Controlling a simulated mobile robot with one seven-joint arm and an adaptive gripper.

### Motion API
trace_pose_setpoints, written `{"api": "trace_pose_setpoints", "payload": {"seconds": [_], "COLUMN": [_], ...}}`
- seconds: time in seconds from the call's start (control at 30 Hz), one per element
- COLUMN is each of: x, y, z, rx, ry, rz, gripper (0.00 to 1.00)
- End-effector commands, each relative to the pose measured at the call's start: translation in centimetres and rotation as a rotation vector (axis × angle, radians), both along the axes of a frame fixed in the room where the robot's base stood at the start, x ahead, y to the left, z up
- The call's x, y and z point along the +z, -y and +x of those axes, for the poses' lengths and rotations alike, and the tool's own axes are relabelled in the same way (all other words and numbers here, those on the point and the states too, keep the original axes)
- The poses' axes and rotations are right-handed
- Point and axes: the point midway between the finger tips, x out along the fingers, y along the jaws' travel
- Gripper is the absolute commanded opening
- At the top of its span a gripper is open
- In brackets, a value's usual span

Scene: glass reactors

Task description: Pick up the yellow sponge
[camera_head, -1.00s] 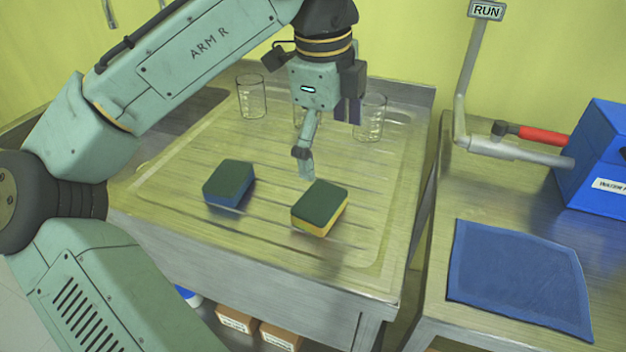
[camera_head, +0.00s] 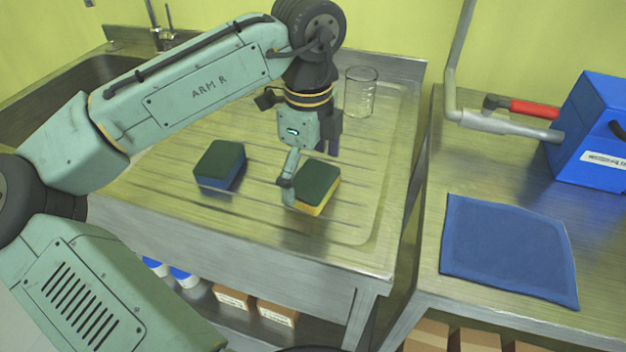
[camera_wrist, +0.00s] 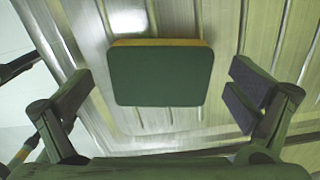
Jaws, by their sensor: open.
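The yellow sponge (camera_head: 316,210) has a dark green top and lies flat on the ribbed metal drainboard (camera_head: 262,217). In the wrist view its green face (camera_wrist: 160,76) fills the middle, with a thin yellow edge along the top. My gripper (camera_head: 309,178) is open just above and at the near-left of the sponge in the head view, one finger overlapping its left side. In the wrist view my gripper's fingers (camera_wrist: 160,98) stand apart to either side of the sponge, with gaps on both sides. Its far finger is partly hidden in the head view.
A blue sponge with a green top (camera_head: 219,166) lies left of the yellow one. A glass beaker (camera_head: 361,93) stands behind on the drainboard. A blue mat (camera_head: 508,250), a blue box (camera_head: 597,130) and a red-handled pipe (camera_head: 533,108) are on the right counter.

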Motion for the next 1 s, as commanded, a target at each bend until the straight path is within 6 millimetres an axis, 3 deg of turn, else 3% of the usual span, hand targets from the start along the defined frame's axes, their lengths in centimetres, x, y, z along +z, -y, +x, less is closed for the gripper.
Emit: {"api": "trace_pose_setpoints", "payload": {"seconds": [0.3,0.77,1.0], "x": [-0.73,-0.69,-0.69], "y": [0.00,0.01,0.01], "z": [0.02,0.02,0.02], "rx": [0.000,0.000,0.000], "ry": [0.002,0.002,0.001], "rz": [-0.001,-0.001,0.000], "gripper": [1.00,0.69,0.69]}}
